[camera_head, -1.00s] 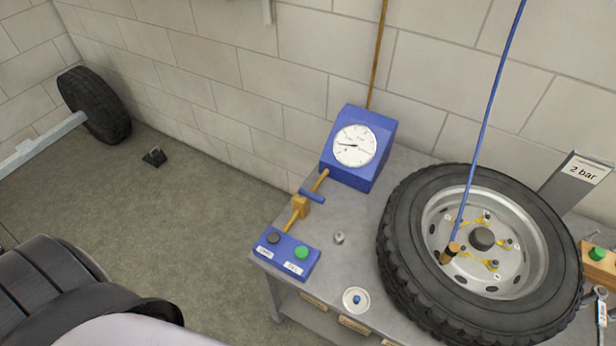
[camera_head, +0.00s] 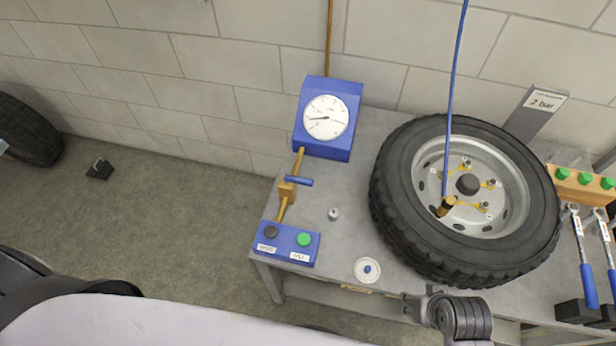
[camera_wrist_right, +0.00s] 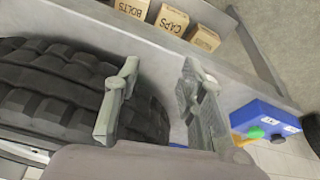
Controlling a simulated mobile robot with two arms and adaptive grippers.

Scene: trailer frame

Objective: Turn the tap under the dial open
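The tap (camera_head: 287,192) is a brass valve with a blue lever handle (camera_head: 299,181), on a brass pipe below the blue gauge box. The lever lies across the pipe. The white dial (camera_head: 326,117) has its needle pointing left. My right gripper (camera_head: 418,302) shows at the bench's front edge in the head view, to the right of and below the tap. In the right wrist view the gripper (camera_wrist_right: 155,100) has its two fingers apart with nothing between them. The tap is not clearly visible in that view. My left gripper is not in view.
A wheel with a tyre (camera_head: 390,190) lies on the bench, a blue hose on its valve. A blue box with black and green buttons (camera_head: 286,243) sits below the tap. A small dish (camera_head: 367,276) and a metal cap (camera_head: 333,213) lie nearby. Wrenches (camera_head: 583,262) lie right.

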